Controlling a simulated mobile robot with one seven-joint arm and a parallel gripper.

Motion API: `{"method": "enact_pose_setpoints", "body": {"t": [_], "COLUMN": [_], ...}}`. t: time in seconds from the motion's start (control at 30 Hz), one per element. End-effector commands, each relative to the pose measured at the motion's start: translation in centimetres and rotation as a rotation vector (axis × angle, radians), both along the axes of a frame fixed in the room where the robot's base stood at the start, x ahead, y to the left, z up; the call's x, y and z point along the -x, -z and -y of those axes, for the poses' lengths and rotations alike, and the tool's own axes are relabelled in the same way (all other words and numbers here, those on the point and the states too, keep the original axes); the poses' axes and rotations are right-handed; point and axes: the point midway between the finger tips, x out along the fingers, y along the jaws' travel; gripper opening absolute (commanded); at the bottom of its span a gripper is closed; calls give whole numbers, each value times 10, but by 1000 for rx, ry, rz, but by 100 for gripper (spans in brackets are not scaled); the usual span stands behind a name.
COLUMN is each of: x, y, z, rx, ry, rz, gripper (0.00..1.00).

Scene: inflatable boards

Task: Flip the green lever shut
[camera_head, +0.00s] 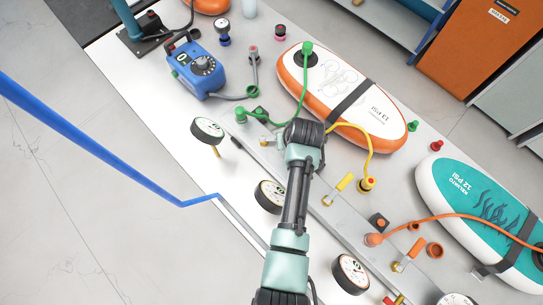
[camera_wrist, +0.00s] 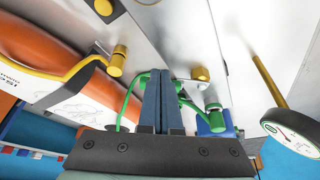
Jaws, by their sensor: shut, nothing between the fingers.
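My gripper (camera_wrist: 160,75) is shut, with its two blue fingers together and nothing between them. A green hose (camera_head: 270,120) runs from the orange-edged board to a green fitting (camera_head: 241,115) left of my wrist.
The yellow lever (camera_head: 344,182) and orange lever (camera_head: 411,252) stand along the manifold. Round gauges (camera_head: 207,130) line its left side. A blue pump (camera_head: 194,68) stands at the upper left. The orange-edged board (camera_head: 365,105) and teal board (camera_head: 480,205) lie on the right.

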Motion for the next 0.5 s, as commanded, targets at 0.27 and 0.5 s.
{"method": "enact_pose_setpoints", "body": {"t": [0.27, 0.5], "x": [-21, -34], "y": [3, 2], "z": [4, 3], "rx": [1, 2], "ry": [-259, -455], "rz": [4, 3], "gripper": [0, 0]}}
